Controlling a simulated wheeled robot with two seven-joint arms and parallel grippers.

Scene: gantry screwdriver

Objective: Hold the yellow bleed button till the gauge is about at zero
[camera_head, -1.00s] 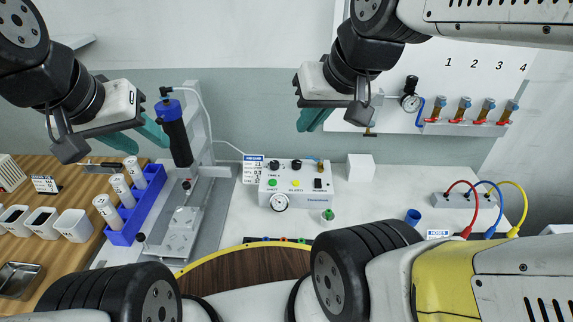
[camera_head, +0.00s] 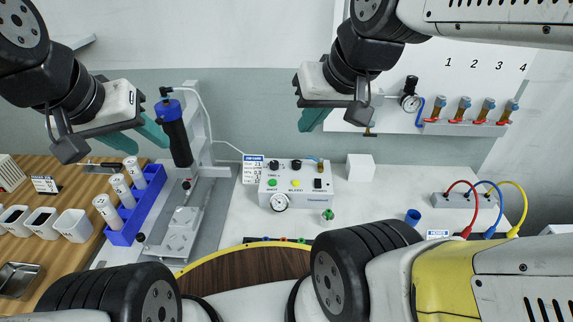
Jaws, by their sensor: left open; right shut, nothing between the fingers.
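The yellow bleed button (camera_head: 296,184) is on the front of a white control box (camera_head: 318,201) on the bench, to the right of a green button (camera_head: 272,183). The round gauge (camera_head: 280,203) is at the box's lower left; its needle is too small to read. My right gripper (camera_head: 311,121) is shut and empty, above and behind the box in the picture, apart from the button. My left gripper (camera_head: 150,132) is open and empty, next to the dark screwdriver (camera_head: 177,140) at the left. Nothing touches the yellow button.
A gantry stand (camera_head: 200,150) holds the screwdriver left of the box. A blue rack (camera_head: 140,210) with white bottles stands further left. A white block (camera_head: 360,167) and a small green-topped part (camera_head: 328,215) are near the box.

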